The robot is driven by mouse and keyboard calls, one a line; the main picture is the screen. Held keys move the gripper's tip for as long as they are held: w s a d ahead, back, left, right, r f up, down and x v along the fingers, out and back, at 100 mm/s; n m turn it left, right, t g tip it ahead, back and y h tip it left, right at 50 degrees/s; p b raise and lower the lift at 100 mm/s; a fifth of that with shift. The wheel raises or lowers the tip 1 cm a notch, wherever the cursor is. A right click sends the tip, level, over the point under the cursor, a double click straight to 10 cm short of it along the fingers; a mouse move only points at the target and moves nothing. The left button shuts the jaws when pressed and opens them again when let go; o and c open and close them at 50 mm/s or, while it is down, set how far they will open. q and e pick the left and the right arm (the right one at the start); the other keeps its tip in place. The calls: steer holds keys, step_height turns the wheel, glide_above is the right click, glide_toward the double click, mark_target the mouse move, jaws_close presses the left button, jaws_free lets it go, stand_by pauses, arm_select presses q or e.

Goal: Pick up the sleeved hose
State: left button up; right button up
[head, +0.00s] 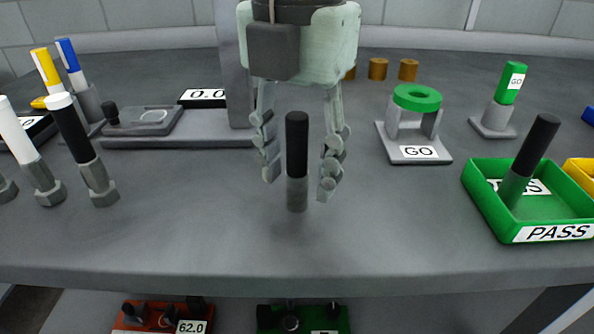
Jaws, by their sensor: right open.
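The sleeved hose (297,145) is upright near the middle of the grey table, with a black upper part and a grey lower part. My right gripper (298,182) comes down from above with its fingers open, one on each side of the hose. A gap shows between the hose and each finger. I cannot tell whether the hose's foot rests fully on the table. My left gripper is not in view.
A green PASS tray (553,233) holds a similar black and grey piece at right. A green-ringed GO gauge (417,98) and a green-capped GO piece (510,82) stand behind. Hoses with hex fittings (104,193) stand at left, near a measuring device (172,140). The table front is clear.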

jaws_close()
steer(key=shift+r, duration=0.1)
stand_by(0.3)
